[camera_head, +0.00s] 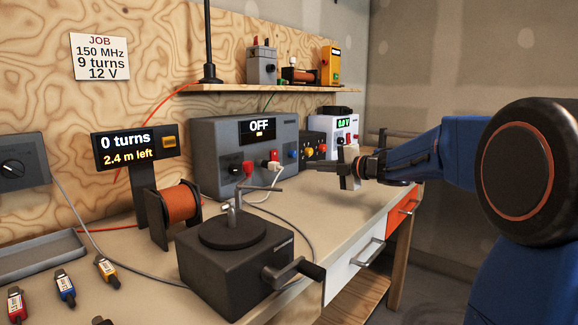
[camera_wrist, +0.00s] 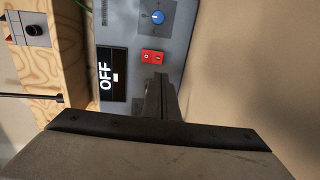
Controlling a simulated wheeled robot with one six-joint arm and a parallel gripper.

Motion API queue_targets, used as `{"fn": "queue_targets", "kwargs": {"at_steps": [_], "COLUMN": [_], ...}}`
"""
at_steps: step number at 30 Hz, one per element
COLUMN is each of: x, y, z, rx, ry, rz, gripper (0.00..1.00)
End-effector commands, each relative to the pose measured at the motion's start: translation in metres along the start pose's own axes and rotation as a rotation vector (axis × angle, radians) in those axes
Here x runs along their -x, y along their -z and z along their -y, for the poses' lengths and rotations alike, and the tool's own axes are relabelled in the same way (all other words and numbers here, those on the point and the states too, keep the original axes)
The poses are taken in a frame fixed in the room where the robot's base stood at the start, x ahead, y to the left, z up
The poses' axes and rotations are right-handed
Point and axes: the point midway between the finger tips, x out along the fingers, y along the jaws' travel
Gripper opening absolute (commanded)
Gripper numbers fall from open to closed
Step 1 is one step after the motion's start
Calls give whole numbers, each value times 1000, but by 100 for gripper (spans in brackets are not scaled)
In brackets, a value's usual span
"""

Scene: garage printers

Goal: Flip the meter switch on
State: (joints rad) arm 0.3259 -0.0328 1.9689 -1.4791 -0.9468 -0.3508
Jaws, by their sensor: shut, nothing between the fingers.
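The meter (camera_head: 215,140) is a grey box at the back of the bench, and its display (camera_head: 259,129) reads OFF. A red rocker switch (camera_wrist: 152,57) is on its front panel in the wrist view, beside the OFF display (camera_wrist: 105,75) and near a blue knob (camera_wrist: 157,17). In the head view a small red patch (camera_head: 274,155) shows below the display. My gripper (camera_head: 350,167) is shut and empty, to the right of the meter in the head view. In the wrist view its dark fingertips (camera_wrist: 163,82) lie just below the switch, with the gap hard to judge.
A black winder with a crank (camera_head: 235,260) and a copper wire spool (camera_head: 175,210) stand in front of the meter. A white supply (camera_head: 345,124) reading 0.0 V is at the right. A wooden shelf (camera_head: 285,89) runs above. Cables cross the bench.

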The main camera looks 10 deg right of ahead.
Motion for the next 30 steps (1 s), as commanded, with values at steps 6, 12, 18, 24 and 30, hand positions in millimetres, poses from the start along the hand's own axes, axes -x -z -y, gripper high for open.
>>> {"fn": "queue_targets", "kwargs": {"at_steps": [6, 12, 18, 24, 30], "x": [-23, -58, -93, -122, -136], "y": [1, 1, 0, 0, 0], "z": [0, 0, 0, 0, 0], "rx": [-1, -1, -1, -1, -1], "ry": [-1, 0, 1, 0, 0], "rz": [-2, -2, -2, -1, 0], "gripper": [0, 0, 0, 0, 0]}}
